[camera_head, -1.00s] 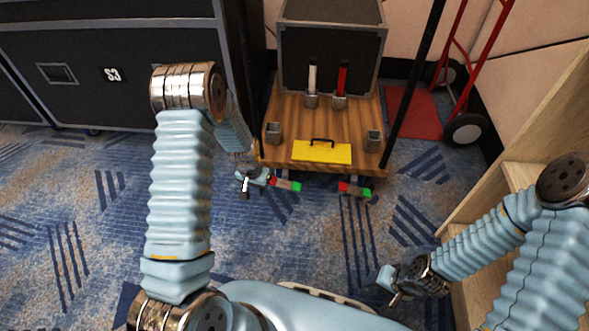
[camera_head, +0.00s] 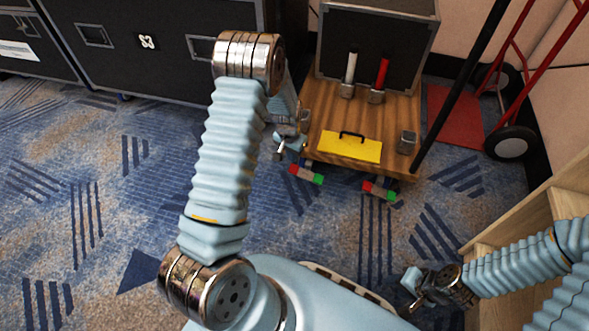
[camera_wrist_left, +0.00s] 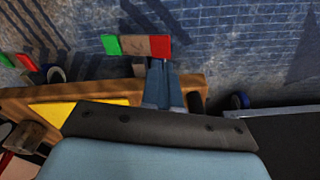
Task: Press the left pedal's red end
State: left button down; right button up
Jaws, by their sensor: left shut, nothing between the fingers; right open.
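The left pedal (camera_head: 307,174) is a short bar with a red end on the left and a green end on the right, below the front edge of the wooden cart. In the left wrist view the same pedal (camera_wrist_left: 135,46) appears turned round, red end at right. My left gripper (camera_head: 284,148) is shut and empty, just beyond and left of the red end in the head view. In the left wrist view its fingertips (camera_wrist_left: 158,64) are close by the red end; I cannot tell whether they touch. My right gripper (camera_head: 408,289) is open and empty, low at right.
A similar right pedal (camera_head: 380,190) lies to the right. Carpet in front is clear.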

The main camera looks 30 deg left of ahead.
aim_at(293, 170)
pick_arm(q)
jog(key=shift+w+f+b, duration=0.15)
jog(key=shift+f+b, duration=0.8)
jog(key=shift+f, duration=0.6)
jog(key=shift+w+f+b, duration=0.15)
jog(key=shift+f+b, duration=0.8)
jog(key=shift+f, duration=0.55)
jog(key=shift+f+b, duration=1)
jog(key=shift+f, duration=0.35)
jog(key=shift+r, duration=0.15)
jog(key=s, duration=0.1)
jog(key=s+r+p, duration=0.1)
jog(key=s, duration=0.1)
